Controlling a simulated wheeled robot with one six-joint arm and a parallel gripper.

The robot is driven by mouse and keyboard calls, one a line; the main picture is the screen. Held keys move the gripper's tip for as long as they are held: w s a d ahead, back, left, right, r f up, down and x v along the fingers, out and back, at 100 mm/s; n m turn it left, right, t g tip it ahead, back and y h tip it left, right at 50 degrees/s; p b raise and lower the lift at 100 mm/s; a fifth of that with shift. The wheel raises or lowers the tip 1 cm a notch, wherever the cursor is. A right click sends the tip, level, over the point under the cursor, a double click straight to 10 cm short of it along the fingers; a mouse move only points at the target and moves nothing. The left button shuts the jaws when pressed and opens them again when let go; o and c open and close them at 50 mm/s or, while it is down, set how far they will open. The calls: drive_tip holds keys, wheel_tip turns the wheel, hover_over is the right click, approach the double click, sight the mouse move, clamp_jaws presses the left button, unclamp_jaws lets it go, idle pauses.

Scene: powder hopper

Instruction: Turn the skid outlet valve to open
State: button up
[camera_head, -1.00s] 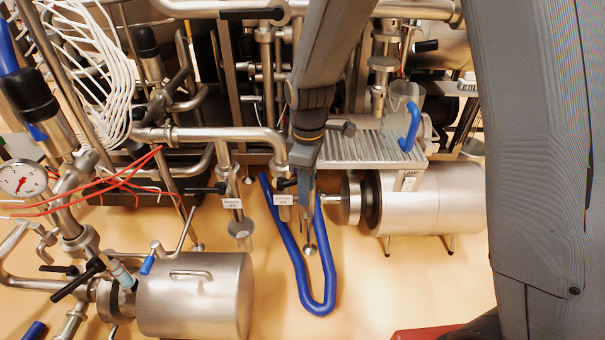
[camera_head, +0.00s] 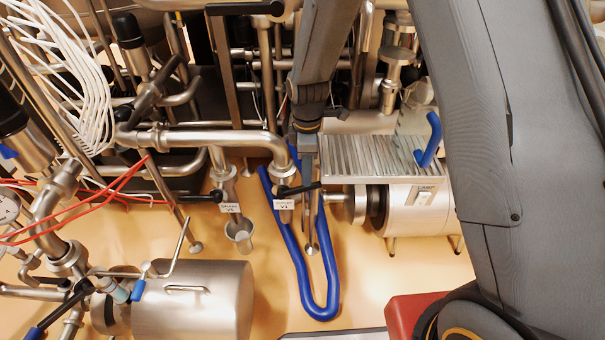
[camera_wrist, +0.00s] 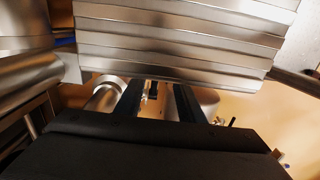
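The skid outlet valve, tagged "OUTLET V1" (camera_head: 284,204), hangs under the end of a steel pipe, left of centre in the head view. Its black lever (camera_head: 298,189) lies roughly level, across the upright outlet, its free end to the right. My gripper (camera_head: 309,208) reaches down just right of the valve, and the lever crosses its fingers in the picture. Whether they touch is unclear. In the wrist view my gripper (camera_wrist: 158,90) has its two dark fingers apart, with a small dark piece showing in the gap, not clearly identifiable.
A drain valve tag (camera_head: 229,207) with its own black lever is just left. A blue hose (camera_head: 320,305) loops below and behind my gripper. A ribbed steel plate (camera_head: 372,156) stands close at right, also filling the wrist view's top (camera_wrist: 180,45). A steel tank (camera_head: 200,310) is lower left.

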sight(299, 190)
drive_tip(key=shift+w+f, duration=0.1)
drive_tip(key=shift+w, duration=0.2)
drive_tip(key=shift+w+d+f, duration=0.15)
drive_tip(key=shift+f, duration=0.15)
drive_tip(key=f, duration=0.7)
drive_tip(key=shift+a, duration=0.25)
clamp_jaws()
